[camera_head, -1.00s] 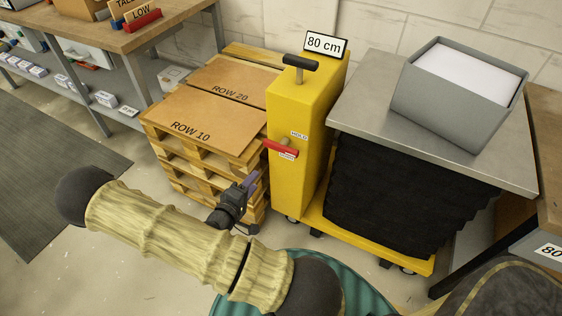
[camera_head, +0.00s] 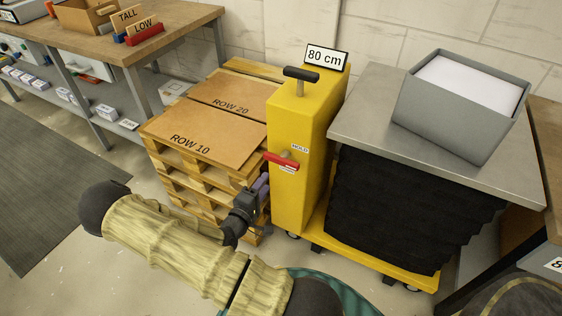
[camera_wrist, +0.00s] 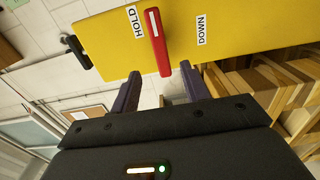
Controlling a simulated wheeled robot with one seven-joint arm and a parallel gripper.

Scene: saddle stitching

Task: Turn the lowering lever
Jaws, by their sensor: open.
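The red lowering lever (camera_head: 281,161) sticks out from the front of the yellow lift column (camera_head: 300,190), beside a HOLD label. In the wrist view the lever (camera_wrist: 158,42) lies between the HOLD label (camera_wrist: 136,26) and the DOWN label (camera_wrist: 201,30). In the head view my gripper (camera_head: 264,184) is just below and left of the lever. In the wrist view my gripper (camera_wrist: 160,82) has its two purple fingers spread apart, with nothing between them. The lever's end is just beyond the fingertips, roughly between them, apart from both.
A black T-handle (camera_head: 301,74) and an 80 cm sign (camera_head: 326,57) top the column. The lift table's grey top (camera_head: 370,115) carries a grey box (camera_head: 455,105). A wooden pallet stack (camera_head: 190,172) with ROW boards stands close left of the column.

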